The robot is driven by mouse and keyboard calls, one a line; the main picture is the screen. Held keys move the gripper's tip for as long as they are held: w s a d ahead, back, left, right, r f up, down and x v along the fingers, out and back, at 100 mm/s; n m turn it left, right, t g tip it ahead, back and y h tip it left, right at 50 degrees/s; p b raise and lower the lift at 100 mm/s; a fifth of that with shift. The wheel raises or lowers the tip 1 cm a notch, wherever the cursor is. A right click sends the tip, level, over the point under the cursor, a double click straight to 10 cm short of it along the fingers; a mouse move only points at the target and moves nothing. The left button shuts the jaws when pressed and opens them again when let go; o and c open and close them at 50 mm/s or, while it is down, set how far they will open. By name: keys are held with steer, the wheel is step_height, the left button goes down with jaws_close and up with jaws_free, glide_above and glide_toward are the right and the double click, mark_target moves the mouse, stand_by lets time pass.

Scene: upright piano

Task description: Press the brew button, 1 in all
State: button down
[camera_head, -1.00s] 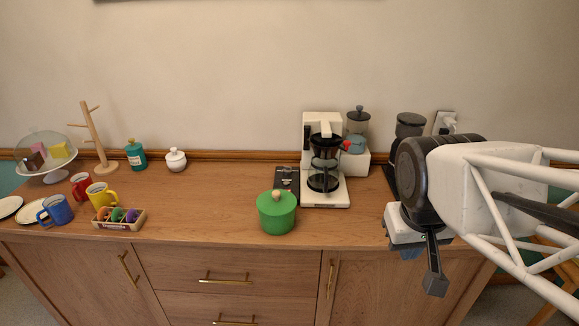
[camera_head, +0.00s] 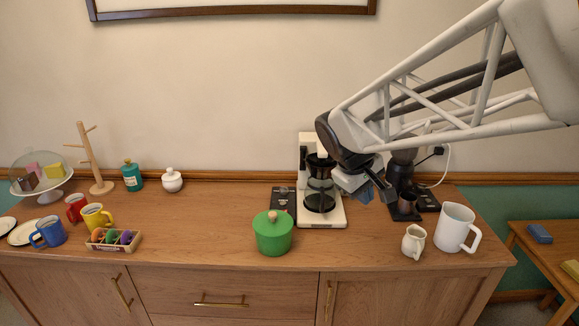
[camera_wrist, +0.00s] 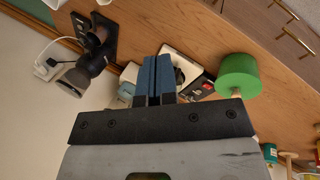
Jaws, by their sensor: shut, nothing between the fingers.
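The white coffee maker (camera_head: 337,218) stands on the wooden sideboard with a dark glass carafe (camera_head: 320,196) in it. My gripper (camera_head: 387,193) is in the air to the right of the carafe, its fingers pointing down. In the wrist view my gripper's blue fingers (camera_wrist: 157,78) are closed together with nothing between them, and they hide part of the coffee maker (camera_wrist: 173,51). A small red spot (camera_wrist: 207,86) shows on a dark panel beside the coffee maker. I cannot tell whether it is the brew button; no button is clear in the head view.
A green lidded pot (camera_head: 272,236) stands in front of the coffee maker. To the right are a dark grinder (camera_head: 402,175), a small cream jug (camera_head: 413,242) and a white mug (camera_head: 455,228).

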steer(key=w+a+f+n+t+h, duration=0.15)
steer(key=w+a, duration=0.25)
steer(key=w, duration=0.4)
steer(key=w+a+f+n+g+h, duration=0.1)
steer(key=w+a+f+n, duration=0.15)
steer(key=w, duration=0.55)
steer(key=n+t+h, duration=0.1)
steer(key=n+t, duration=0.2)
steer(key=n, duration=0.3)
glide_above(283, 204)
step_height(283, 204, down, 8)
steer(key=shift+r, duration=0.25)
steer(key=shift+w, duration=0.1)
steer(key=shift+f, duration=0.15)
steer(key=shift+f, duration=4.2)
steer(key=shift+f, duration=0.85)
steer(key=shift+r, duration=0.8)
